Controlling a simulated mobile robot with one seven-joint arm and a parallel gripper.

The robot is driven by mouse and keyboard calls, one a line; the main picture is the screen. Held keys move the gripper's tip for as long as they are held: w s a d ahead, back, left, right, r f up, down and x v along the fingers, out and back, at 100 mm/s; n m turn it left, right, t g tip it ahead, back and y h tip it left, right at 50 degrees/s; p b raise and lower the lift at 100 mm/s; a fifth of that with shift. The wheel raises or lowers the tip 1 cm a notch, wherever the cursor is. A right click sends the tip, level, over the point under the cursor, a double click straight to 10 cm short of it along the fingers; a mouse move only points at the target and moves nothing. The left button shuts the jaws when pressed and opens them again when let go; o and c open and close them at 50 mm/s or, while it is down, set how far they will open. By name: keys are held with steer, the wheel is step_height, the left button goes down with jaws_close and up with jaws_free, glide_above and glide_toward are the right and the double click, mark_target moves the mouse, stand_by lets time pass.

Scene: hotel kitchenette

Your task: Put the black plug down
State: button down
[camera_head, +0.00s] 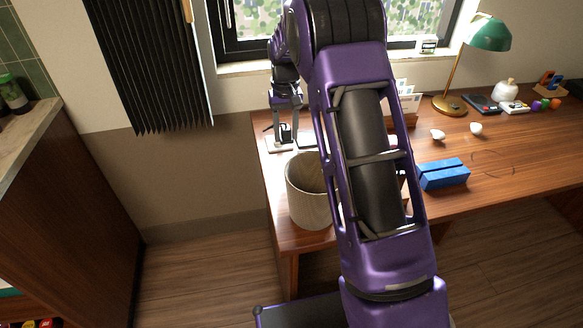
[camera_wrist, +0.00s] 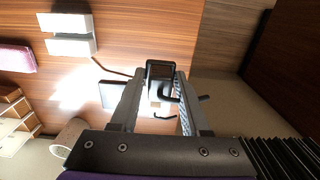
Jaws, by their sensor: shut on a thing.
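My gripper (camera_head: 285,122) is at the desk's left back corner, under the window. It is shut on the black plug (camera_wrist: 160,72), which sits between the two fingertips in the wrist view. The plug shows small and dark between the fingers in the head view (camera_head: 285,133). A black cord piece curls beside it in the wrist view. A pale flat item (camera_head: 279,146) lies on the desk under my gripper. I cannot tell whether the plug touches it.
The wooden desk (camera_head: 515,155) holds a beige bin (camera_head: 307,205) in front of my gripper, a blue box (camera_head: 443,174), two small white objects and a green lamp (camera_head: 488,34). My arm hides part of the desk. Black pleated blinds (camera_head: 150,65) hang at left.

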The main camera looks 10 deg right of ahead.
step_height(320, 180, down, 10)
steer(key=shift+b, duration=0.65)
steer(key=shift+f+b, duration=0.35)
steer(key=shift+f, duration=0.3)
steer(key=shift+c, duration=1.9)
jaws_free()
step_height(320, 180, up, 13)
steer(key=shift+r+p, duration=0.15)
steer(key=shift+p, duration=1)
steer(key=shift+r, duration=0.1)
